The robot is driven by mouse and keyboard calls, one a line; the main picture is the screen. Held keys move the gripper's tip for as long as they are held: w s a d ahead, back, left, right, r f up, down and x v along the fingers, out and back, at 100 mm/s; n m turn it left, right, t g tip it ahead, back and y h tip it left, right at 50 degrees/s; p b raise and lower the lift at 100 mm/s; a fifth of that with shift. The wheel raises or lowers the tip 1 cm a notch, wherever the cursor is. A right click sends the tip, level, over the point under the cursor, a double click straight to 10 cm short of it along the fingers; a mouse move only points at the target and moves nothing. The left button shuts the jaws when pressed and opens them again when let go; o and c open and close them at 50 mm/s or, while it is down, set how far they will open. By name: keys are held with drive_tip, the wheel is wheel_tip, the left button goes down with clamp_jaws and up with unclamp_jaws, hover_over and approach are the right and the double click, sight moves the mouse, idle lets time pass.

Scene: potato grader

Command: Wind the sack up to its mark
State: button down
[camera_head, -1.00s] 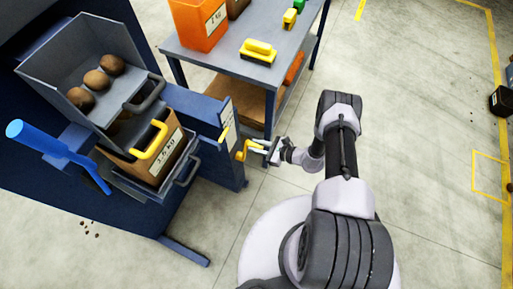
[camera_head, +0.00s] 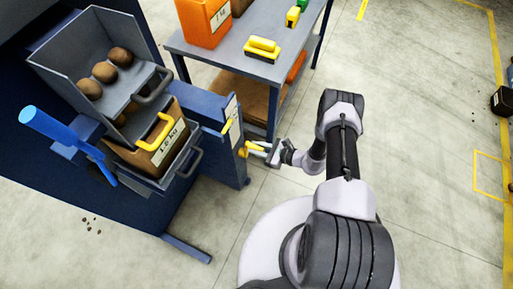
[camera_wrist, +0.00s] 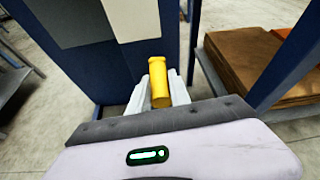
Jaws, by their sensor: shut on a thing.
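My gripper (camera_head: 268,150) is shut on the yellow crank handle (camera_head: 246,151) at the end of the blue beam. In the wrist view the handle (camera_wrist: 158,84) stands between my two pale fingers (camera_wrist: 158,88). The brown sack (camera_head: 151,156), with a white label and a yellow top handle, sits in a grey tray (camera_head: 187,165) below the hopper. A white plate (camera_head: 232,110) on the beam's end has a yellow pointer (camera_head: 228,126) beside it. The marks on the plate are too small to read.
A grey hopper (camera_head: 75,57) with several potatoes is above the sack. A blue lever (camera_head: 45,122) sticks out at left. A bench (camera_head: 213,55) behind holds an orange bin (camera_head: 205,20) and a yellow block (camera_head: 262,45).

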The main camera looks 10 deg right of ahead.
drive_tip(key=shift+s+a, duration=0.1)
drive_tip(key=shift+s, duration=0.05)
drive_tip(key=c, duration=1.3)
unclamp_jaws()
drive_tip(key=shift+o, duration=0.5)
drive_tip(key=p+v, duration=0.4)
drive_tip(key=v, duration=1.3)
drive_tip(key=shift+p, duration=0.3)
drive_tip(key=shift+r, duration=0.15)
